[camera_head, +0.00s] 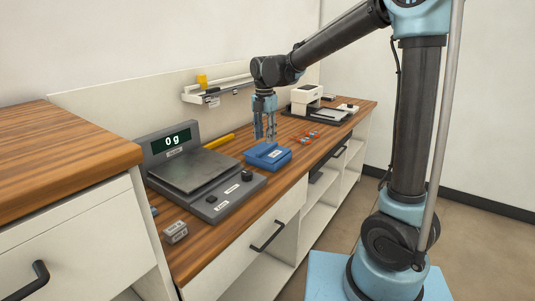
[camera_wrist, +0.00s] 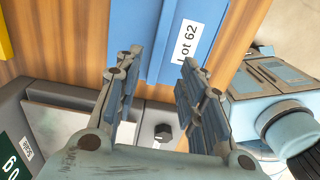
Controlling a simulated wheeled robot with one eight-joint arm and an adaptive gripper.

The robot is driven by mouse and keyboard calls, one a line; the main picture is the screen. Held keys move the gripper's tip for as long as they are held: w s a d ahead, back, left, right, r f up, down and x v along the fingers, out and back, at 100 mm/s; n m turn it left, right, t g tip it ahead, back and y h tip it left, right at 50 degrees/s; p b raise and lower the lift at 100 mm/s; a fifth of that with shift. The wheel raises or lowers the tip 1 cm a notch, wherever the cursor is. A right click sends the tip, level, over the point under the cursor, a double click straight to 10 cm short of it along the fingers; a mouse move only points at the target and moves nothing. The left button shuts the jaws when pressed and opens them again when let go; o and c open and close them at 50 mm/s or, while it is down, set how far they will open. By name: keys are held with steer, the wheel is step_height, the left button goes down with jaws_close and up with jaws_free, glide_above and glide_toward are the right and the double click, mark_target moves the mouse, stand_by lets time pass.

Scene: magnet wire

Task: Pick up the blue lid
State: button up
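The blue lid (camera_head: 267,153) appears as the top of a small blue box-like thing on the wooden counter, just right of the scale. I cannot clearly tell the lid from the part under it. In the wrist view the blue surface (camera_wrist: 150,38) fills the top middle and bears a white "Lot 62" label. My gripper (camera_head: 264,138) points down over the blue thing, its fingertips close above it. In the wrist view my gripper (camera_wrist: 160,64) is open, with an empty gap between the fingers. Contact with the blue surface cannot be told.
A grey scale (camera_head: 190,171) reading "0 g" stands left of the lid. A yellow stick-like thing (camera_head: 219,141) lies behind. Small orange items (camera_head: 306,137) and a white device (camera_head: 306,98) stand farther along the counter. A small grey block (camera_head: 175,232) is near the front edge.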

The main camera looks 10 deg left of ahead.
mark_target(263, 150)
steer(key=shift+s+a+f, duration=0.1)
steer(key=shift+a+f, duration=0.05)
steer(key=shift+f, duration=1.25)
steer(key=shift+s+a+f, duration=0.1)
steer(key=shift+f, duration=1.25)
steer(key=shift+w+f, duration=0.1)
steer(key=shift+f, duration=0.05)
jaws_close()
